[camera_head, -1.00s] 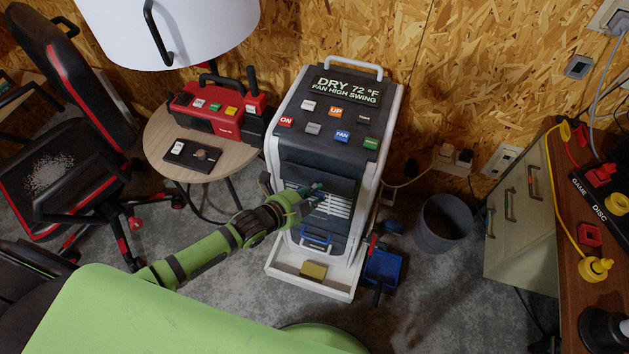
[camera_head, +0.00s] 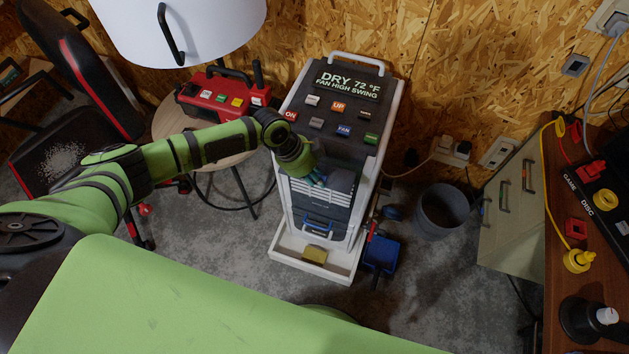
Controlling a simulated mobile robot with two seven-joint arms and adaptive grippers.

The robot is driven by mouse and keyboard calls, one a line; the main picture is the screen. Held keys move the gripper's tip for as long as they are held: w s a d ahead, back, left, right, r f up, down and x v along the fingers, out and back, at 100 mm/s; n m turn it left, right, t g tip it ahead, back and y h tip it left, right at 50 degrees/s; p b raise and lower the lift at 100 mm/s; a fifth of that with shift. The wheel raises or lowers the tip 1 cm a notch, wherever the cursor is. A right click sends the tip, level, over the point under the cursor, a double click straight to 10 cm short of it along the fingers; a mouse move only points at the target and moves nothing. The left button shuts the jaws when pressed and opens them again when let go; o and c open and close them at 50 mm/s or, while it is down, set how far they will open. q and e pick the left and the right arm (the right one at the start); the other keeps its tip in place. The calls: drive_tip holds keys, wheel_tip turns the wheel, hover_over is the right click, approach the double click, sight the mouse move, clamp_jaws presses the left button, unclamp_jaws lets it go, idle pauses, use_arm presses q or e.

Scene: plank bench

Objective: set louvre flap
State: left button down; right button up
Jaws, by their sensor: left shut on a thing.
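The white and dark appliance (camera_head: 385,110) stands on the floor in the middle, its display reading DRY 72 °F, FAN HIGH SWING. On its front is the dark louvre flap (camera_head: 342,180), with pale slats (camera_head: 318,197) showing below it. My left gripper (camera_head: 316,178) comes in from the left and is shut on the flap at its left part. The green wrist hides the flap's left side, and the exact grip of the fingertips is small and hard to make out. My right gripper is not in view.
Coloured buttons (camera_head: 338,106) sit above the louvre. A white tray base (camera_head: 290,247) holds a yellow block (camera_head: 318,255). A red device (camera_head: 220,97) stands on a round table (camera_head: 180,118) at left. A grey bin (camera_head: 444,210) and a blue container (camera_head: 381,254) stand right.

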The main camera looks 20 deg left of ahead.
use_arm(q)
drive_tip(key=shift+w+r+g+b, duration=0.25)
drive_tip(key=shift+r+g+b, duration=0.25)
drive_tip(key=shift+g, duration=0.4)
drive_tip(key=shift+n, duration=0.3)
drive_tip(key=c, duration=1.3)
unclamp_jaws()
drive_tip(key=v, duration=1.2)
drive_tip(key=shift+w, duration=0.1)
